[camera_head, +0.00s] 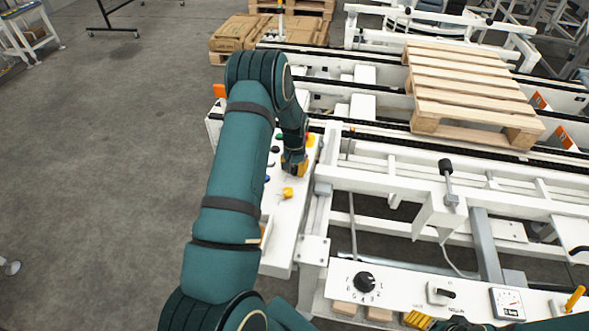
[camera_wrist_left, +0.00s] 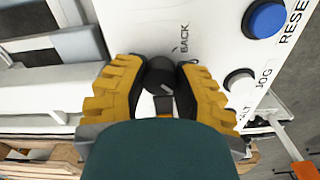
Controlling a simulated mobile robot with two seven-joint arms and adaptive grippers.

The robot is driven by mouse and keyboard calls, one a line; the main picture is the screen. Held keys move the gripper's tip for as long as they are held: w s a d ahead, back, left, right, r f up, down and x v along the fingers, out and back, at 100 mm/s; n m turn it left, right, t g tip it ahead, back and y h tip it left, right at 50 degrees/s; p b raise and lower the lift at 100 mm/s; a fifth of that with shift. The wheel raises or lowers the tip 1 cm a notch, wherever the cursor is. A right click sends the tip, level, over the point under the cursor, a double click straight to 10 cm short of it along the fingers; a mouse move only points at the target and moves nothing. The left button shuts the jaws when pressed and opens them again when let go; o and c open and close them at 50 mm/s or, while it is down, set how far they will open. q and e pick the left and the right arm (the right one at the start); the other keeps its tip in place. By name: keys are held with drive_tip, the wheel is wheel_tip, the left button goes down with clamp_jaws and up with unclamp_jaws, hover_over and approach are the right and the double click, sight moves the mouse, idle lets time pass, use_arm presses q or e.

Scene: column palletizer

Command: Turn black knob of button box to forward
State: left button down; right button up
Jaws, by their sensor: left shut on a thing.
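The white button box (camera_head: 280,225) stands at the left end of the conveyor, seen from above in the head view. My left gripper (camera_head: 294,168) reaches down onto it. In the left wrist view, the yellow fingers of my left gripper (camera_wrist_left: 160,92) are shut on the black knob (camera_wrist_left: 159,70), one on each side. The word BACK is printed on the panel just beyond the knob. The lower part of the knob and any other label are hidden by the gripper. Yellow fingers of my right gripper (camera_head: 417,320) show partly at the bottom edge of the head view.
A blue RESET button (camera_wrist_left: 264,19) and a white JOG button (camera_wrist_left: 239,82) sit right of the knob. A second panel with a black dial (camera_head: 364,282) and a gauge (camera_head: 508,303) is in front. A wooden pallet (camera_head: 465,85) lies on the conveyor.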

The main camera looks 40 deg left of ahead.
sight(294, 169)
use_arm(q)
drive_tip(key=shift+s+d+f, duration=0.1)
drive_tip(key=shift+s+f, duration=0.1)
drive_tip(key=c, duration=0.6)
unclamp_jaws()
drive_tip(key=shift+r, duration=0.1)
drive_tip(key=shift+c, duration=0.2)
drive_tip(key=shift+w+r, duration=0.1)
drive_tip(key=shift+r, duration=0.25)
wheel_tip(294, 169, up, 11)
drive_tip(key=shift+r, duration=0.15)
